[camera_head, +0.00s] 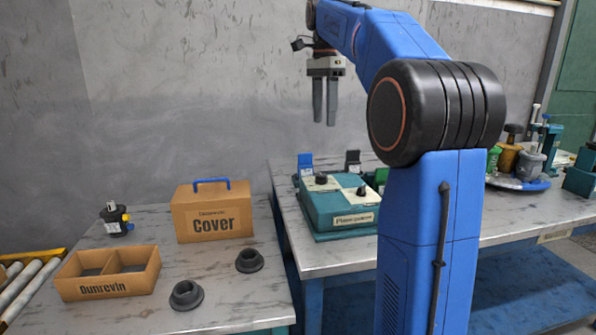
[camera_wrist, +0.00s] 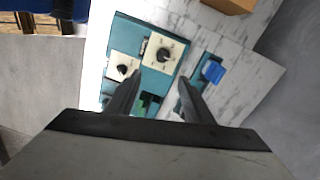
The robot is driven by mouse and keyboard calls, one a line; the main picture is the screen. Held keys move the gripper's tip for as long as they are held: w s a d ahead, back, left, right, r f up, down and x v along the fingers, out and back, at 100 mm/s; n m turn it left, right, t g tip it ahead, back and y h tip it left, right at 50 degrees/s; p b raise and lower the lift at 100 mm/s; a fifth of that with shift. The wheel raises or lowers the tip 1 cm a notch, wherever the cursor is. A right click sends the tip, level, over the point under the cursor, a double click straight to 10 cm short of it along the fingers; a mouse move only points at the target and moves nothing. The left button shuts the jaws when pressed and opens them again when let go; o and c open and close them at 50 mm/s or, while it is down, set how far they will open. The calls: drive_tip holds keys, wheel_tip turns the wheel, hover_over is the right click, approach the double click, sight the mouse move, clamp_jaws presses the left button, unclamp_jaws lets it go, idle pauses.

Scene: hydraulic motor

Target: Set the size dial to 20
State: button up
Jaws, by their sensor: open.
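A teal control box (camera_head: 338,222) stands on the right-hand table in the head view and also shows in the wrist view (camera_wrist: 117,39). It carries two cream plates, each with a black knob: one knob at the back left (camera_head: 321,179) and one at the front right (camera_head: 361,191). The wrist view shows both knobs, one nearer the picture's middle (camera_wrist: 163,53) and one to its left (camera_wrist: 122,69). The dial markings are too small to read, so I cannot tell which is the size dial. My gripper (camera_head: 324,122) is open, empty and pointing down, well above the box.
A blue upright piece (camera_head: 305,163) and a black one (camera_head: 353,160) stand behind the box. A cardboard Cover box (camera_head: 213,213), a divided box (camera_head: 108,274) and two dark rings are on the left table. A gap separates the tables. My arm hides part of the right table.

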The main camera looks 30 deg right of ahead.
sight(321, 175)
drive_tip(key=f, duration=1.7)
drive_tip(key=shift+a, duration=0.2)
drive_tip(key=c, duration=1)
